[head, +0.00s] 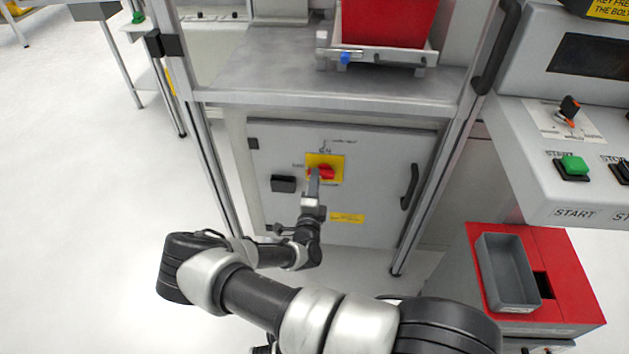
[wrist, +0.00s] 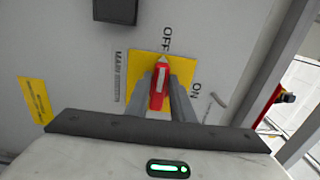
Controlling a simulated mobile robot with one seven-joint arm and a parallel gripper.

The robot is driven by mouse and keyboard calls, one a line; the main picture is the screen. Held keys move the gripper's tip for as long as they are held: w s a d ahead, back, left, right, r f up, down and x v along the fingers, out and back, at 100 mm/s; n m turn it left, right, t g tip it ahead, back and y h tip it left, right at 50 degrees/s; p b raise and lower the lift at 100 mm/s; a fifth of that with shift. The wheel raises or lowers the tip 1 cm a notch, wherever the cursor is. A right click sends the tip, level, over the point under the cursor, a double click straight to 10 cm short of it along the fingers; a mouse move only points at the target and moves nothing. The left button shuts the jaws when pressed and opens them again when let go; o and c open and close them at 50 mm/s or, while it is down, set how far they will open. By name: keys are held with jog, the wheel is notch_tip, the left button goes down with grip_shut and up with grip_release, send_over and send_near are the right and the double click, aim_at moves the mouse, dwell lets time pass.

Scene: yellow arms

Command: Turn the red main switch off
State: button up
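The red main switch (head: 326,172) sits on a yellow plate (head: 339,161) on the grey cabinet door. In the wrist view the red handle (wrist: 159,88) has a pale tip pointing up at the OFF label (wrist: 167,40); the ON label (wrist: 196,90) is to the right. My gripper (wrist: 164,76) has one finger on each side of the handle and appears shut on it, with no clear gap at the fingertips. In the head view my gripper (head: 314,174) covers part of the switch from the front, so the contact is hidden there.
A black box (head: 283,184) is left of the switch and a black door handle (head: 410,186) is to its right. Frame posts flank the door, with a worktop (head: 270,80) above. A control panel (head: 540,150) and red box (head: 560,270) stand at right. The left floor is clear.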

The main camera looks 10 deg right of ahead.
jog(key=o, duration=0.3)
jog(key=p+v, duration=0.3)
jog(key=v, duration=1.4)
jog(key=shift+s+a, duration=0.1)
jog(key=shift+s, duration=0.1)
jog(key=shift+r, duration=0.1)
